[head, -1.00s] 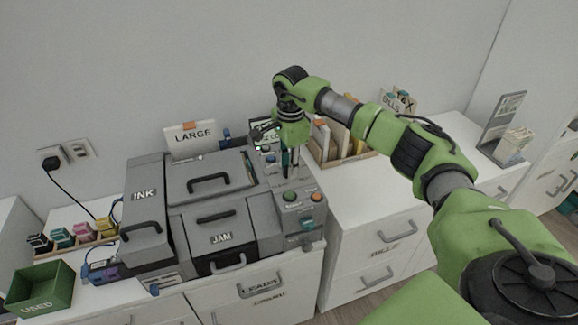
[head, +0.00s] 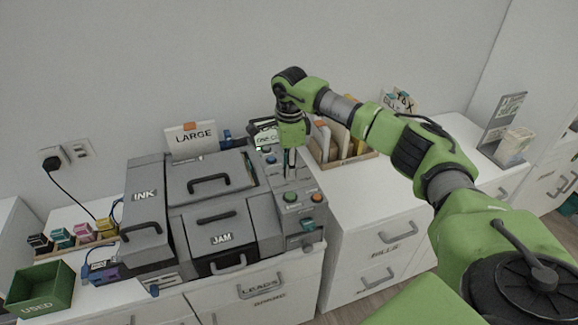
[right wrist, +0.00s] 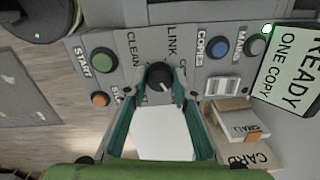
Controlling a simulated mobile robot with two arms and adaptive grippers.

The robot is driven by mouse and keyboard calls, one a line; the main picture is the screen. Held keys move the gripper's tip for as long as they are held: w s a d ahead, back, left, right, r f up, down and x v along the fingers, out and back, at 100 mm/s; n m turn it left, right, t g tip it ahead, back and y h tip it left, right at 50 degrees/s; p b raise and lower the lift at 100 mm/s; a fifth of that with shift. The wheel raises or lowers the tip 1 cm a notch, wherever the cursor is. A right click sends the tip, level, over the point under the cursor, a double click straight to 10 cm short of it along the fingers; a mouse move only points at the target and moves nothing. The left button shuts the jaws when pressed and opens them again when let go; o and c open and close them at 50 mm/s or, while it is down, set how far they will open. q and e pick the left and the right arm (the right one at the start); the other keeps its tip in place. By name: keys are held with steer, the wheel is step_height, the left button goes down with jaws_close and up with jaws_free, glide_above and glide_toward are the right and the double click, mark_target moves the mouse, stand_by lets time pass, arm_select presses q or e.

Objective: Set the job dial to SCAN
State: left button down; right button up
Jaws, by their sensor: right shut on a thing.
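The job dial (right wrist: 159,75) is a black round knob with a white pointer mark, on the grey control panel of the machine. In the right wrist view, CLEAN and LINK show beside it; another label is partly covered by a finger. I cannot read SCAN. The pointer aims toward the lower side of that picture, between the fingers. My right gripper (head: 290,174) points down over the panel. In the right wrist view its teal fingers (right wrist: 160,82) are on both sides of the dial, shut on it. My left gripper is not in view.
The panel also has a green START button (right wrist: 103,60), an orange button (right wrist: 100,99), a blue COPIES button (right wrist: 215,48) and a MAINS button (right wrist: 255,44). A display (right wrist: 291,72) reads READY ONE COPY. A wooden file holder (head: 345,150) stands right of the machine (head: 240,215).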

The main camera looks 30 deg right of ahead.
steer(key=o, duration=1.1)
steer(key=r, duration=1.2)
steer(key=shift+s+a, duration=0.1)
steer(key=shift+s, duration=0.15)
